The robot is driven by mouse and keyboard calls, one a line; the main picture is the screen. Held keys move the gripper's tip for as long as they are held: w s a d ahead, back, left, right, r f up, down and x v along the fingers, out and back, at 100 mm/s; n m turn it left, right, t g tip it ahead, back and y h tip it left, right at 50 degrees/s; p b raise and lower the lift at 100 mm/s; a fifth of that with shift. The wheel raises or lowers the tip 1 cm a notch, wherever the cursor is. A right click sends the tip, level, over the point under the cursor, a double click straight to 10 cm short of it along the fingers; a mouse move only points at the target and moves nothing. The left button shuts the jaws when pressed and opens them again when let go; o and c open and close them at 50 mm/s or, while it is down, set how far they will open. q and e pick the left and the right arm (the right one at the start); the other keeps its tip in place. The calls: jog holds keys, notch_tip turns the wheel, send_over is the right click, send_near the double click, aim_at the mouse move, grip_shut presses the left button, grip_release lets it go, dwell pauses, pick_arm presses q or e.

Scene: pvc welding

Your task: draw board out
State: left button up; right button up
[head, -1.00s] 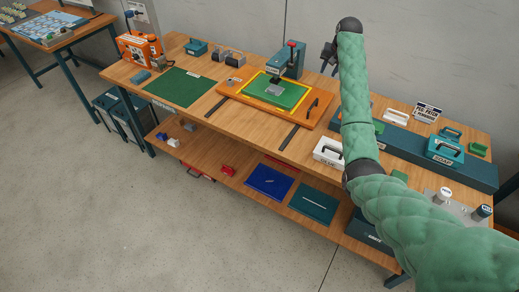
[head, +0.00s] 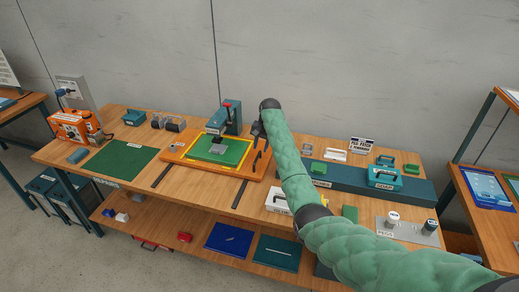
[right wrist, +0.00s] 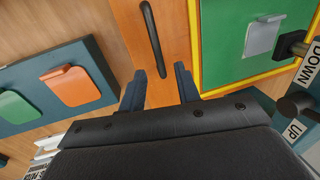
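The board is an orange wooden slab (head: 178,156) with a yellow-edged green mat, lying on the bench under a teal press (head: 228,116). It also shows in the right wrist view (right wrist: 175,30). A black bar handle stands on its right end (head: 256,160); in the right wrist view the handle (right wrist: 152,38) lies just ahead of the fingertips. My right gripper (right wrist: 159,84) is open and empty, its two dark fingers over the orange wood, not around the handle. In the head view the right gripper (head: 258,134) hangs near the handle, partly hidden by my arm. My left gripper is not in view.
A grey plate (right wrist: 263,36) lies on the green mat, beneath the press. Two dark rails (head: 239,194) run from the board to the bench's front edge. A white case (head: 278,200) and a long teal holder (head: 345,180) stand to the right. A green mat (head: 118,160) lies left.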

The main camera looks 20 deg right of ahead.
aim_at(259, 154)
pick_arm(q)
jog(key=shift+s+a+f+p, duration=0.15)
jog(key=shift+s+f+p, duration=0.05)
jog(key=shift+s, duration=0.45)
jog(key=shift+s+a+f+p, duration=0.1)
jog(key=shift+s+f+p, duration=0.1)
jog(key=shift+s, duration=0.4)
pick_arm(e)
jog(key=shift+w+a+f, duration=0.1)
jog(key=shift+a+f, duration=0.05)
jog(key=shift+f, duration=0.65)
jog(key=shift+w+a+f, duration=0.1)
jog(key=shift+f, duration=0.65)
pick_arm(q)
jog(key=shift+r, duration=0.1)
pick_arm(e)
grip_shut()
